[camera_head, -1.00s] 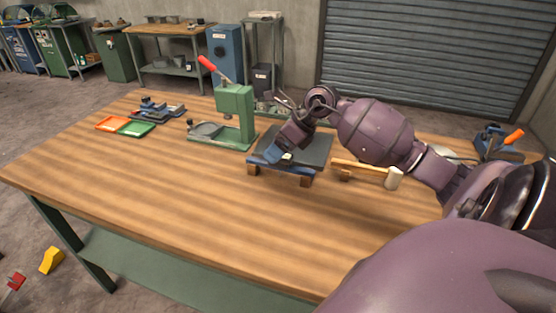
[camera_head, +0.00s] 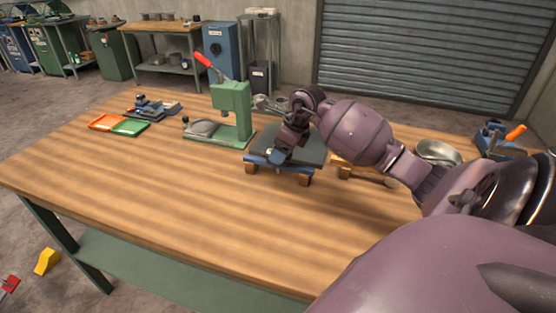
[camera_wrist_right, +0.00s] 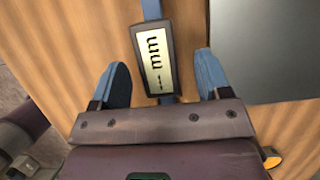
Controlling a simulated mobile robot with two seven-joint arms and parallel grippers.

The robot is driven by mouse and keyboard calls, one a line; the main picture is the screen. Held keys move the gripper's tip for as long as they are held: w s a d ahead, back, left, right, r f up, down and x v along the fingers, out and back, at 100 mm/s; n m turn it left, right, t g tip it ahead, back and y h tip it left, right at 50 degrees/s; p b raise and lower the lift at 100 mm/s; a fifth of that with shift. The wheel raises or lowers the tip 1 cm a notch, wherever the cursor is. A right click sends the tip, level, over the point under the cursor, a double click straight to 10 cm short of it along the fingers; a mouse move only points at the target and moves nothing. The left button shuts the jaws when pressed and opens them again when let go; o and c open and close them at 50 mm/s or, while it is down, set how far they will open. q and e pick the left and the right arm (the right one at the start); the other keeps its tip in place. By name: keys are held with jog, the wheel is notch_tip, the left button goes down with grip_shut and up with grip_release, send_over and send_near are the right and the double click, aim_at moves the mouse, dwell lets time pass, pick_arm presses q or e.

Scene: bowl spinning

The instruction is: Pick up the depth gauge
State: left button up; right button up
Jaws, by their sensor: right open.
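The depth gauge (camera_wrist_right: 155,62) shows in the right wrist view as a dark body with a pale "mm" display and a blue bar above it. It lies between the two blue fingers of my right gripper (camera_wrist_right: 160,84), with gaps on both sides. In the head view a blue bar (camera_head: 297,168), apparently the gauge, lies across wooden blocks at the front edge of a dark plate. My right gripper (camera_head: 276,155) is open and low over it; its fingertips are hard to make out there. My left gripper is not in view.
The dark plate (camera_head: 312,152) is close beside the gauge. A green press (camera_head: 232,110) with a red handle stands to the left. A wooden-handled tool (camera_head: 355,172) and a metal bowl (camera_head: 438,152) are to the right. The front of the table (camera_head: 190,210) is clear.

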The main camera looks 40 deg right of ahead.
aim_at(265, 160)
jog(key=shift+x, duration=1.95)
jog(key=shift+a+r, duration=0.1)
jog(key=c, duration=0.9)
jog(key=shift+c, duration=1.2)
jog(key=shift+r, duration=0.1)
